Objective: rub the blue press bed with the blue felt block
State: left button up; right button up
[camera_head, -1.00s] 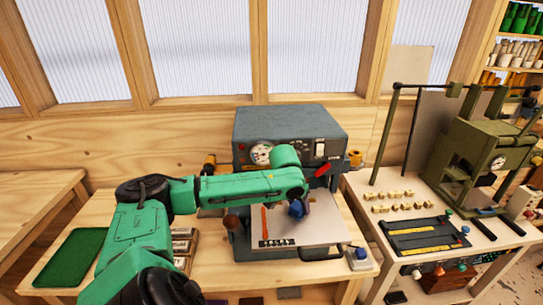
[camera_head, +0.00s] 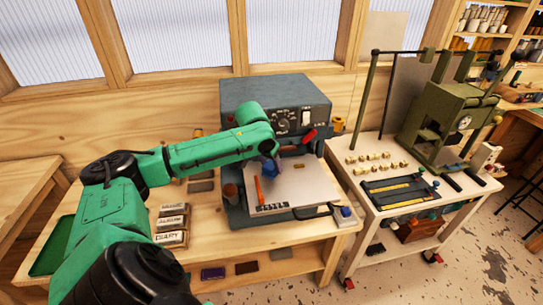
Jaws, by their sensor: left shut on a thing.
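The blue-grey press (camera_head: 275,92) stands against the wall at the back of the wooden bench. Its bed (camera_head: 308,187) looks like a flat pale grey plate at the front of the machine. My left gripper (camera_head: 268,160) points down over the back left part of the bed. It is shut on the blue felt block (camera_head: 270,172), and my green wrist partly covers them. I cannot tell whether the block touches the bed. My right gripper is not in view.
An orange-handled tool (camera_head: 259,190) lies on the bed's left side, close to the block. Labelled boxes (camera_head: 172,222) and a green tray (camera_head: 50,248) are to the left. A small blue-topped item (camera_head: 346,214) sits at the bench's right corner. A cart with a green press (camera_head: 445,120) stands right.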

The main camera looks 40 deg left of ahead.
pick_arm(q)
jog(key=shift+w+r, duration=0.1)
jog(key=shift+r, duration=0.4)
jog(key=shift+s+r, duration=0.2)
jog(key=shift+r, duration=1.25)
jog(key=shift+w+d+r, duration=0.1)
jog(key=shift+r, duration=0.15)
